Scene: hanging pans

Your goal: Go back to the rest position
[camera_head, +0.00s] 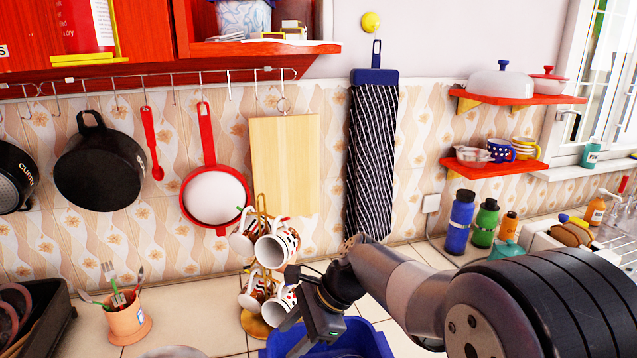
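My arm reaches in from the lower right of the head view. My gripper (308,335) is low in the middle, above a blue bin or tub (374,342) and just right of the mug tree (262,282). It points down and away from the camera. Its fingertips are hard to make out against the blue, so I cannot tell if it is open or shut. I see no object clearly in it. A black pan (100,170), a red strainer (214,188) and a wooden cutting board (285,165) hang from the wall rail.
Several white mugs hang on the mug tree close to my gripper. A utensil cup (128,318) stands at the left. A striped cloth (371,160) hangs behind my arm. Bottles (459,222) stand on the counter at the right, below red shelves (494,168).

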